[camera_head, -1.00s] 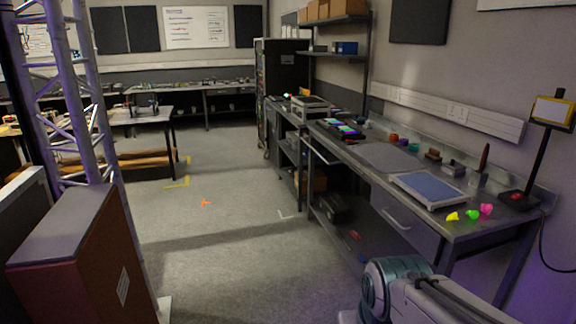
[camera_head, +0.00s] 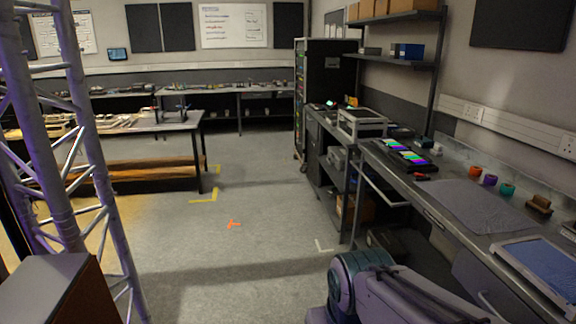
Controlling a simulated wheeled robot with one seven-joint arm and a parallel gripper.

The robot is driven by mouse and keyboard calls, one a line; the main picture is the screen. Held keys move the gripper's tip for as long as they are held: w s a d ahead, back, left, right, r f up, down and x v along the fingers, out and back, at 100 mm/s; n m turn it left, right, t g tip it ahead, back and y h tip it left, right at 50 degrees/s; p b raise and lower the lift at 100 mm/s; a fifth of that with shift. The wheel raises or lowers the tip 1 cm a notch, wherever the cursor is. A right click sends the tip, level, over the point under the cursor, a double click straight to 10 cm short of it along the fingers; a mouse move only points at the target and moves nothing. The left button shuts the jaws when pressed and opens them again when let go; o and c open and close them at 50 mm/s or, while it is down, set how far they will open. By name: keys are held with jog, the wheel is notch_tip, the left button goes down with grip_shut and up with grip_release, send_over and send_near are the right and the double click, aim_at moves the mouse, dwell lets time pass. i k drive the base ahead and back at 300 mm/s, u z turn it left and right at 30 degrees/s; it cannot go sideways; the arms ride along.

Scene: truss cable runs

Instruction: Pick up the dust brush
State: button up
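I cannot make out a dust brush for certain. A small brown wooden-looking item (camera_head: 539,205) stands on the right-hand bench (camera_head: 440,200), near its back edge; it may be the brush, but it is too small to tell. Part of my arm shows at the bottom centre right, below and left of the bench's near part. My gripper is out of view, so its opening and anything in it are hidden.
A grey mat (camera_head: 480,207), a blue-topped tray (camera_head: 545,262) and small coloured cups (camera_head: 489,180) lie on the bench. A truss tower (camera_head: 75,150) and a box (camera_head: 55,290) stand at left. The floor (camera_head: 240,240) between is clear.

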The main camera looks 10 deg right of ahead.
aim_at(539, 203)
jog(key=z, duration=0.1)
jog(key=i, duration=1.6)
jog(key=z, duration=1.15)
jog(key=i, duration=0.95)
jog(key=z, duration=1.4)
jog(key=i, duration=0.5)
jog(key=z, duration=0.35)
